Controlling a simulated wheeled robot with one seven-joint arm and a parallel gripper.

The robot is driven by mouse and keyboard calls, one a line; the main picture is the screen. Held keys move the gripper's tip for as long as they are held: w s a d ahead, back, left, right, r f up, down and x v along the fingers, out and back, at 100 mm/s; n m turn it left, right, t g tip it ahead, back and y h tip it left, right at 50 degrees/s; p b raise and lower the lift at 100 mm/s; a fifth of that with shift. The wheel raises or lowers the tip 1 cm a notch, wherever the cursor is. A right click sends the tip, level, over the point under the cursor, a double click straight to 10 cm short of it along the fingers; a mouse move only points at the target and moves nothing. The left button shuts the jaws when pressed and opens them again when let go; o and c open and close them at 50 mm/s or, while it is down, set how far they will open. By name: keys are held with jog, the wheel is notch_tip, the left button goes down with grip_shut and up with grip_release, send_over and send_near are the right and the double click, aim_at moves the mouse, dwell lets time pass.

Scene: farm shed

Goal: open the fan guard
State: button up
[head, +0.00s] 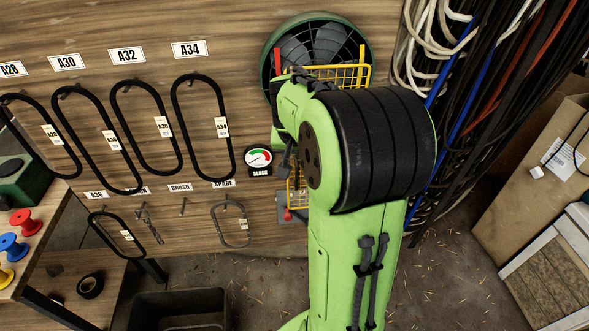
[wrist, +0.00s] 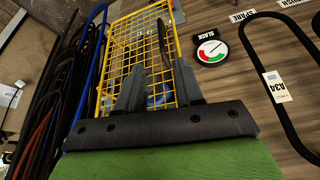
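The fan guard is a yellow wire mesh. In the head view its upper part (head: 352,76) shows in front of the dark round fan (head: 318,42) with a green rim, and my arm hides its middle. In the wrist view the mesh (wrist: 122,45) fills the area beyond my gripper (wrist: 158,70). The two grey fingers stand apart, with mesh visible between them. A thin dark curved strip (wrist: 163,42) shows between and beyond the fingertips; I cannot tell what it is. I cannot tell whether the fingers touch the guard. My gripper is hidden in the head view.
A SLACK gauge (head: 259,157) is on the wall left of the guard. Black belts (head: 203,126) hang further left. Cables (head: 480,95) hang at the right. A cardboard box (head: 540,185) stands at the right, and a dark bin (head: 178,308) is on the floor.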

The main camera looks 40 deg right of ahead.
send_near(297, 188)
jog(key=w+d+f, duration=0.1)
jog(key=f, duration=0.1)
jog(key=w+d+f, duration=0.2)
jog(key=shift+w+d+f+b, duration=0.15)
jog(key=shift+f+b, duration=0.05)
jog(key=shift+b, duration=0.1)
grip_shut()
